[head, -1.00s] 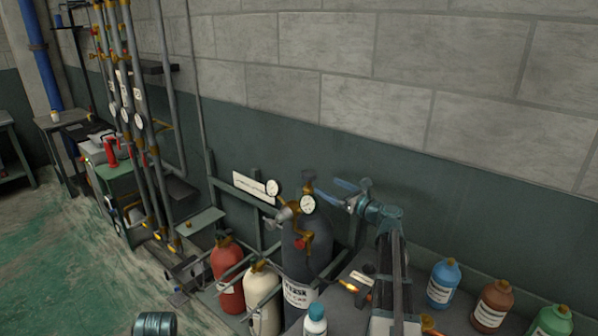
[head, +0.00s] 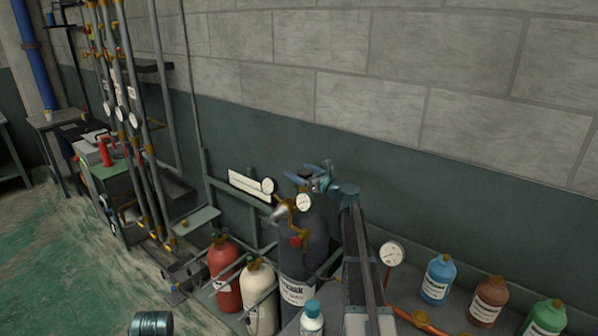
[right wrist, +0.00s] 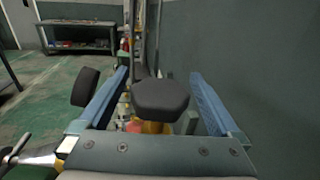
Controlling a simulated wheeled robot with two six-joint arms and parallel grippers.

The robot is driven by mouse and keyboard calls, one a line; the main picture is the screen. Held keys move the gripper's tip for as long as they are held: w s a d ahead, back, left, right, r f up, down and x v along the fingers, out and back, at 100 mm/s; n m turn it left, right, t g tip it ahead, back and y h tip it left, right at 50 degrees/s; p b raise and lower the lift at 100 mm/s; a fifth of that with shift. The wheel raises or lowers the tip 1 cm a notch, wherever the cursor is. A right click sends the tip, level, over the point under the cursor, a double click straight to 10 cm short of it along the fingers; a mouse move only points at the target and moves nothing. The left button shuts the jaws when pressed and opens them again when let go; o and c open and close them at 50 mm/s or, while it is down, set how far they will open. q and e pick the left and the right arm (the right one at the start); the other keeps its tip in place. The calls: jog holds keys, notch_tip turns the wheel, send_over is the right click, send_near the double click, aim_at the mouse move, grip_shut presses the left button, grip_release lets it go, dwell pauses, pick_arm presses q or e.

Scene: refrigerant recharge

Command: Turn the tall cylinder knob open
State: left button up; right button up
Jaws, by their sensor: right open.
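The tall cylinder (head: 305,240) is dark grey and stands upright by the wall, with a brass regulator and a round white gauge (head: 304,202) near its top. Its dark knob (right wrist: 160,98) shows in the right wrist view, above a brass stem. My right gripper (head: 307,172) is at the cylinder top and hides most of the knob in the head view. In the right wrist view the open blue fingers (right wrist: 158,100) stand on either side of the knob, with gaps visible on both sides. My left gripper is not in view.
A red cylinder (head: 225,275) and a cream cylinder (head: 259,298) stand left of the tall one. Blue (head: 438,280), brown (head: 489,301) and green (head: 545,318) bottles stand on the right. Another gauge (head: 392,254) is beside my right arm. A pipe rack rises at left.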

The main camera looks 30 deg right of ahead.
jog(key=shift+w, duration=0.35)
jog(key=c, duration=1.4)
jog(key=shift+y, duration=0.3)
jog(key=n+g+y, duration=0.1)
jog(key=n+y, duration=0.1)
jog(key=shift+a+y, duration=0.15)
jog(key=shift+y, duration=0.15)
jog(key=shift+s+a+n+g+y, duration=0.15)
jog(key=shift+a+n+g+y, duration=0.1)
jog(key=shift+n+g+y, duration=1)
jog(key=shift+s+a+n+g+y, duration=0.2)
jog(key=shift+n+g+y, duration=0.8)
jog(key=shift+y, duration=0.4)
jog(key=shift+s+a+n+g+y, duration=0.15)
jog(key=shift+a+n+g+y, duration=0.1)
jog(key=shift+n+g+y, duration=1)
jog(key=shift+s, duration=0.1)
